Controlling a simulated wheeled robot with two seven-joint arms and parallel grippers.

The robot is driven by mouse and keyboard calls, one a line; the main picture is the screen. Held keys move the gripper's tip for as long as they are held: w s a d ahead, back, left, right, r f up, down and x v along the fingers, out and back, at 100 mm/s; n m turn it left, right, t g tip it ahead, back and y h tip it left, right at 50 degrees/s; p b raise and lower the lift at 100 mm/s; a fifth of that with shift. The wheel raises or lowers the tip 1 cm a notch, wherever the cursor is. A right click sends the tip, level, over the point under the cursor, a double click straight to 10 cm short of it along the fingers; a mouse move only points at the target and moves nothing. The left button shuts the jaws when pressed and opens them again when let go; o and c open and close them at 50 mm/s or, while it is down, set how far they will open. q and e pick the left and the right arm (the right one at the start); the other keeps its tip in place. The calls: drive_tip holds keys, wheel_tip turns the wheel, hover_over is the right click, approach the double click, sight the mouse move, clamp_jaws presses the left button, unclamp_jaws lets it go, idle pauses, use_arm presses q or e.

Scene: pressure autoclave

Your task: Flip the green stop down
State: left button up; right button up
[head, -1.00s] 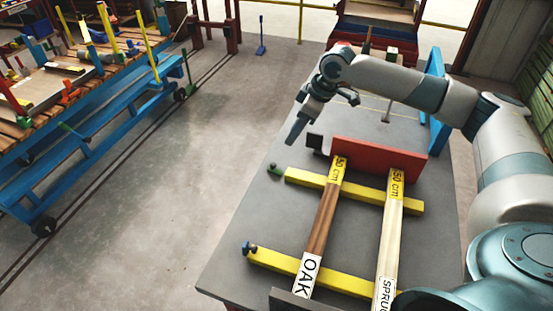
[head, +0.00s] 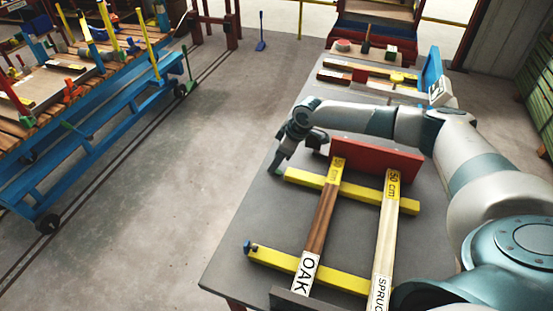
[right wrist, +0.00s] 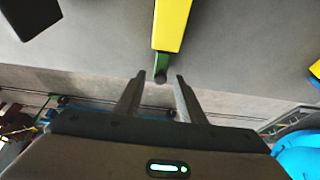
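The green stop (right wrist: 161,63) sits at the left end of the far yellow bar (head: 300,177). In the right wrist view it is a short green piece with a dark rounded end, beyond the bar's end. My right gripper (right wrist: 160,76) is open, its fingertips on either side of that dark end, with gaps visible. I cannot tell how far the stop is in depth from the fingers. In the head view my right gripper (head: 277,168) comes down at the bar's end and mostly hides the stop. My left gripper is not in view.
An oak board (head: 322,215) and a spruce board (head: 385,235) lie across two yellow bars, against a red block (head: 375,156). A dark block (right wrist: 30,15) stands beside my gripper. The grey table (head: 250,225) is clear at left.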

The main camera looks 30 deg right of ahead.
drive_tip(key=shift+f, duration=0.15)
clamp_jaws()
drive_tip(key=shift+w+a+g+h+p, duration=0.3)
drive_tip(key=shift+a+h+p, duration=0.1)
drive_tip(key=shift+p, duration=0.2)
drive_tip(key=shift+w+a+f+g+h, duration=0.15)
drive_tip(key=shift+w+f+g+h, duration=0.15)
drive_tip(key=shift+g+h, duration=0.25)
unclamp_jaws()
drive_tip(key=shift+r, duration=0.1)
